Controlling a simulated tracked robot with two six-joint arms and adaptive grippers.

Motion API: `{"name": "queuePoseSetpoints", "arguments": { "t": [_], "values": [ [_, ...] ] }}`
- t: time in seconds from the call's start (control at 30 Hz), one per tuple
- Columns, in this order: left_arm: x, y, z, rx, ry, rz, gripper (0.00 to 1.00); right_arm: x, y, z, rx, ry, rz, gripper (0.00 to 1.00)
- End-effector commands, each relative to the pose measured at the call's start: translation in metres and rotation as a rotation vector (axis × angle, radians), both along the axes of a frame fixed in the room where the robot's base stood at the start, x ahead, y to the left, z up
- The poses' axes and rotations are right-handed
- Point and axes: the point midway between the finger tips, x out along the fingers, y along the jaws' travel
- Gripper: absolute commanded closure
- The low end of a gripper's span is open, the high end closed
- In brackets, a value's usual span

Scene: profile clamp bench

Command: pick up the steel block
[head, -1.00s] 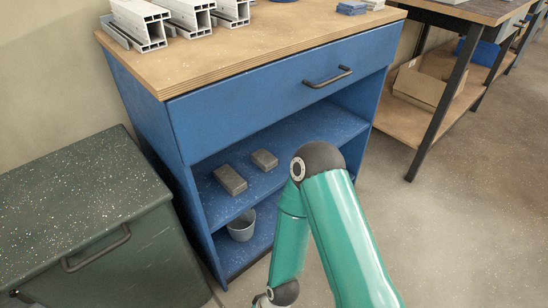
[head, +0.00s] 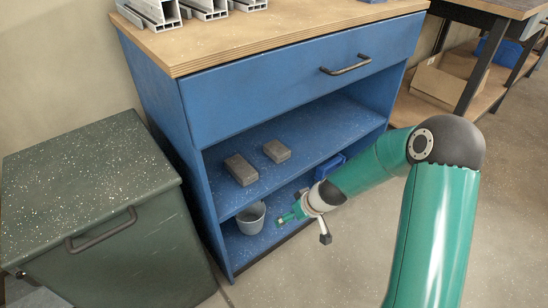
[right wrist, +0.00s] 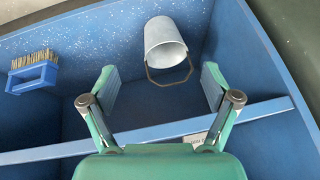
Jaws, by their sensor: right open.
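Two grey blocks lie flat on the blue cabinet's middle shelf in the head view: a larger one (head: 240,169) at left and a smaller one (head: 277,151) at right. I cannot tell by look which is the steel one. My right gripper (head: 291,215) is in front of the cabinet, lower than the blocks and to their right, apart from them. The right wrist view shows its two fingers (right wrist: 160,80) spread and empty. Neither block can be made out clearly in that view. My left gripper is in no view.
A grey bucket (head: 251,217) stands on the bottom shelf left of my gripper; it also shows in the right wrist view (right wrist: 165,40). A blue brush (right wrist: 33,75) lies there too. The drawer front (head: 290,80) overhangs the shelf. A green cabinet (head: 90,200) stands left.

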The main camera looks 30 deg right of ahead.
Motion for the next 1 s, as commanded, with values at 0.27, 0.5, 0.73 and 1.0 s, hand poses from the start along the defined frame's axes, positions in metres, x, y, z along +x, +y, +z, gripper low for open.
{"name": "queuePoseSetpoints", "arguments": {
  "t": [0.27, 0.5, 0.73, 1.0],
  "values": [
    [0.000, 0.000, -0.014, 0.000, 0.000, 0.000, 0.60, 0.036, -0.086, 0.102, -0.130, -0.290, 0.049, 0.12],
    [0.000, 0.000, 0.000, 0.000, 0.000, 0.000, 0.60, 0.063, -0.092, 0.121, -0.154, -0.331, 0.066, 0.12],
    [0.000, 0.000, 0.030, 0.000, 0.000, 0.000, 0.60, 0.111, -0.088, 0.123, -0.154, -0.329, 0.066, 0.12],
    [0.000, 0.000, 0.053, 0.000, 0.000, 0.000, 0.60, 0.147, -0.085, 0.120, -0.154, -0.329, 0.064, 0.12]
  ]
}}
